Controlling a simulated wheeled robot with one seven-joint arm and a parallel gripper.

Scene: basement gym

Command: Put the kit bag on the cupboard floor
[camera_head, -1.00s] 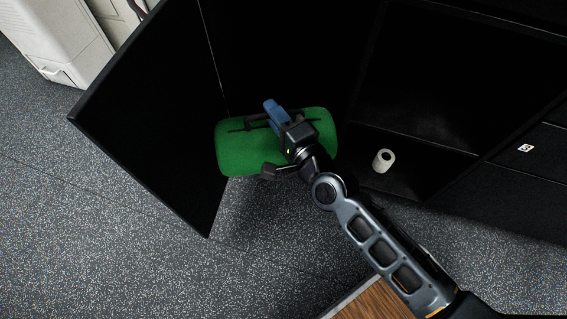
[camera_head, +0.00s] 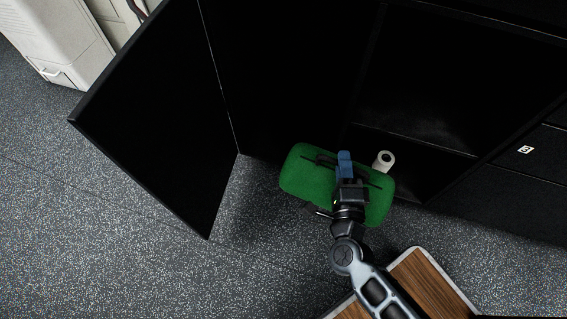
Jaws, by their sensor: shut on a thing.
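The green kit bag (camera_head: 309,178) with dark straps hangs in my gripper (camera_head: 344,166), which is shut on it near its top strap. The gripper covers the middle of the bag. The bag is in front of the black cupboard (camera_head: 440,90), over its front edge or the grey floor just outside; its exact height cannot be told. The cupboard's door (camera_head: 150,110) stands open on the left. A bare strip of the cupboard floor (camera_head: 430,165) shows to the right of the bag.
A white roll (camera_head: 384,159) stands on the cupboard floor, just behind the bag's upper right edge in the picture. A wooden-topped surface with a pale rim (camera_head: 432,282) is at the lower right. Pale cabinets (camera_head: 60,40) stand at the upper left. Speckled floor (camera_head: 120,220) is clear at the left.

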